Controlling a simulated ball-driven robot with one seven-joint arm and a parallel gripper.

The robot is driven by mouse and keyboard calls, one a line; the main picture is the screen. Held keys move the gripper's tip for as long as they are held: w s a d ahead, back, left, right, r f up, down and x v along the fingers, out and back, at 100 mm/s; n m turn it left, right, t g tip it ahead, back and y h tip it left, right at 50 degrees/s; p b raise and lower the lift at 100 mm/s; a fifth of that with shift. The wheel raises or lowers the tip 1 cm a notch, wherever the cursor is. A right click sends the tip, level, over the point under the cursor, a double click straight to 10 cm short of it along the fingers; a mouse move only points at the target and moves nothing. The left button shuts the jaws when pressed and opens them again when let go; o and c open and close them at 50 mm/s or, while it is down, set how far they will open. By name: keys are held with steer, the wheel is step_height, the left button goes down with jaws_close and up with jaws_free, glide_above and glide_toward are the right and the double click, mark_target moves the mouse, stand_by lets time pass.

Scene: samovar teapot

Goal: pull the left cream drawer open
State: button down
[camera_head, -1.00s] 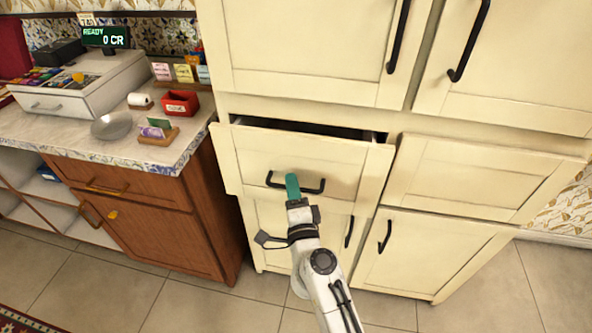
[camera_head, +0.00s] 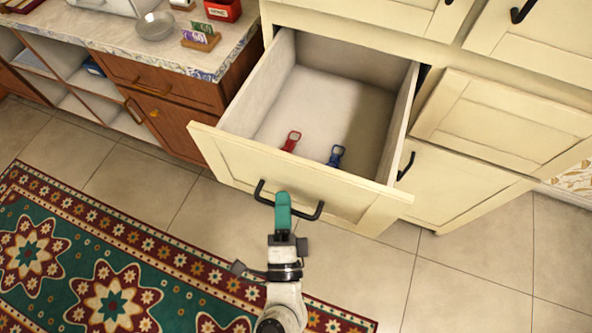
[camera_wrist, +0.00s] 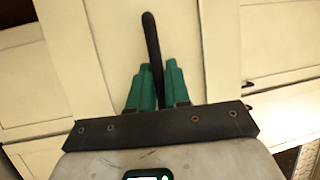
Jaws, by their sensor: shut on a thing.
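The left cream drawer (camera_head: 300,178) stands pulled far out of the cabinet in the head view. Its inside shows a pale floor with a red item (camera_head: 291,141) and a blue item (camera_head: 336,156) lying near the front. My gripper (camera_head: 283,205) has teal fingers and is shut on the drawer's black bar handle (camera_head: 311,214). In the wrist view the handle (camera_wrist: 151,45) runs between the two teal fingers (camera_wrist: 155,85).
The right cream drawer (camera_head: 505,125) is beside it and looks shut. A wooden counter cabinet (camera_head: 165,95) stands to the left. A patterned rug (camera_head: 110,255) lies at the lower left. Bare tiled floor (camera_head: 465,260) shows at the lower right.

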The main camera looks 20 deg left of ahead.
steer(key=s, duration=0.6)
steer(key=shift+a, duration=0.1)
steer(key=c, duration=1.2)
jaws_free()
steer(key=shift+o, duration=0.2)
steer(key=b+v, duration=0.2)
steer(key=v, duration=0.9)
